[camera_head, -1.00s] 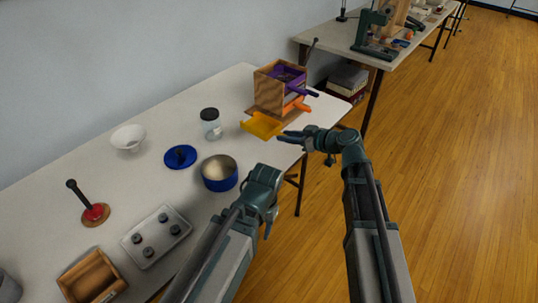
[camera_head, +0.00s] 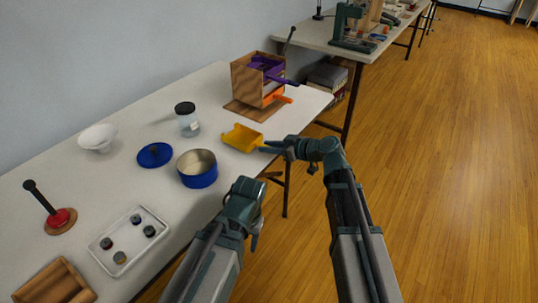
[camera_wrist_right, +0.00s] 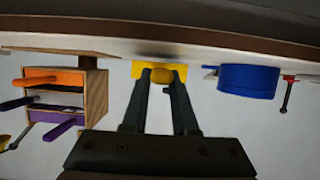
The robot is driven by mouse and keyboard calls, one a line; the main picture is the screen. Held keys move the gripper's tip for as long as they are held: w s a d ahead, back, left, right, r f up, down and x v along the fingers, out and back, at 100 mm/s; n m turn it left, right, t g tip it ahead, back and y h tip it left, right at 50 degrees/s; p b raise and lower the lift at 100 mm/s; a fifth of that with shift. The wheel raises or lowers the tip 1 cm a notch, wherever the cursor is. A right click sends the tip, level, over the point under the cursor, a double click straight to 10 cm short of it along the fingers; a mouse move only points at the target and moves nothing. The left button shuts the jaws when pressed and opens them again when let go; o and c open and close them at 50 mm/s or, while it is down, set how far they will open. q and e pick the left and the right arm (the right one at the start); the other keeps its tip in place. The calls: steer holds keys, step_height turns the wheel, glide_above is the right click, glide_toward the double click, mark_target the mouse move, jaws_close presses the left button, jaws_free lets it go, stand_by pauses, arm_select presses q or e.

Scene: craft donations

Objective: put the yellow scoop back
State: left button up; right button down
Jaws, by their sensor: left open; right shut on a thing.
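The yellow scoop (camera_head: 242,138) is at the table's right edge in the head view, its open pan facing up and left. My right gripper (camera_head: 270,149) is shut on the scoop's handle end. In the right wrist view the yellow scoop (camera_wrist_right: 145,68) shows just beyond the finger tips. I cannot tell how far it is above the table. My left gripper (camera_head: 250,212) is open and empty, in front of the table edge.
A blue tin (camera_head: 199,180), a blue lid (camera_head: 155,155) and a glass jar (camera_head: 188,124) stand left of the scoop. Table surface around the scoop is clear.

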steer(key=shift+f, duration=0.65)
arm_select(q)
steer(key=shift+f, duration=0.55)
arm_select(e)
steer(key=shift+r, duration=0.15)
arm_select(q)
steer(key=shift+f, duration=0.1)
arm_select(e)
steer(key=c, duration=0.7)
jaws_free()
arm_select(q)
step_height(320, 180, up, 5)
steer(key=p, duration=0.4)
steer(key=shift+f, duration=0.15)
arm_select(e)
steer(key=v, duration=1.2)
